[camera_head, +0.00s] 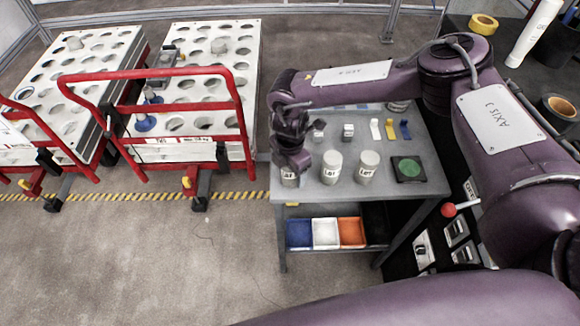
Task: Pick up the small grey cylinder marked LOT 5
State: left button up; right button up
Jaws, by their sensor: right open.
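Three pale grey cylinders with labels stand upright in a row on the grey table (300,196). The left cylinder (289,180) is mostly hidden under my right gripper. The middle cylinder (331,167) and the right cylinder (367,167) show whole. Their labels seem to begin with LOT, but I cannot read the numbers. My right gripper (291,169) points down, open, over the left cylinder. I cannot tell whether its fingers touch that cylinder or stand around it. My left gripper is not in view.
A green disc on a black square (408,168) lies right of the cylinders. Small grey pieces and coloured strips (390,130) lie behind. Coloured bins (325,232) sit on the shelf below. Red-railed carts (180,110) with holed tops stand left, beyond a floor gap.

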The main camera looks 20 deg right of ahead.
jog(key=c, duration=1.3)
jog(key=shift+c, duration=0.4)
jog(key=shift+r, duration=0.15)
